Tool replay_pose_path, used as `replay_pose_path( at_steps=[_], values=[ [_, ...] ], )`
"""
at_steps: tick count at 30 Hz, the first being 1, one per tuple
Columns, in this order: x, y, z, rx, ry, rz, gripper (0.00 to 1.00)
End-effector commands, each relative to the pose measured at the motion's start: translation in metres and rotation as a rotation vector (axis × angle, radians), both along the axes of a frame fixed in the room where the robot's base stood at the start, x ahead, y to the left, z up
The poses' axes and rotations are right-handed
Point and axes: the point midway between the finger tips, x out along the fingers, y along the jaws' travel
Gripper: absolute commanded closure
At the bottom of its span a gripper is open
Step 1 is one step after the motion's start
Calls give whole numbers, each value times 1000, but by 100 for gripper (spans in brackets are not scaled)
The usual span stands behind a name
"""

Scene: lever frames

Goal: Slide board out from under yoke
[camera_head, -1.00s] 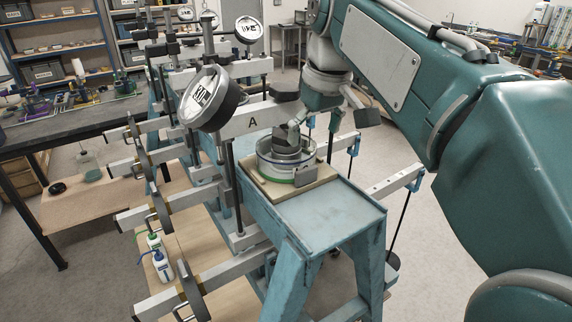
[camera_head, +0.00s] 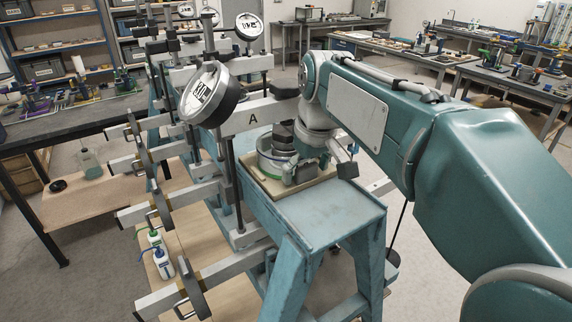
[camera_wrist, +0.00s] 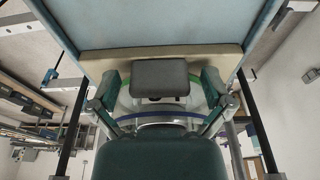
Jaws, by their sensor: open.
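The beige board (camera_head: 268,184) lies flat on the blue stand's top, under a round cell (camera_head: 268,158) with a green band. The yoke, a pale crossbeam marked A (camera_head: 262,117), spans above the cell. My gripper (camera_head: 304,168) is low at the near right side of the cell, just above the board, and partly hides both. In the wrist view the board (camera_wrist: 100,63) shows as a pale strip beyond the cell. My gripper's open fingers (camera_wrist: 160,88) stand on either side of a grey block (camera_wrist: 160,76). I cannot tell whether they touch the cell.
The blue stand's bare near end (camera_head: 325,218) is clear. A vertical rod and a large dial gauge (camera_head: 210,93) stand left of the cell. Weighted lever arms (camera_head: 195,288) stick out to the left. A side bench (camera_head: 80,122) stands further left.

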Motion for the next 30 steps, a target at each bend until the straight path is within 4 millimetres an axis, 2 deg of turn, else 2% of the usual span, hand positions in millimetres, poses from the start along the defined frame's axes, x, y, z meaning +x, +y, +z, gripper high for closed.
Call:
replay_pose_path(
  at_steps=[5,6,8,9,10,11,18,30],
  values=[
    [0,0,0,0,0,0,0],
    [0,0,0,0,0,0,9],
    [0,0,0,0,0,0,36],
    [0,0,0,0,0,0,53],
    [0,0,0,0,0,0,62],
    [0,0,0,0,0,0,66],
    [-1,-1,-1,-3,6,0,66],
    [-19,-13,-1,-38,60,0,66]
  ],
)
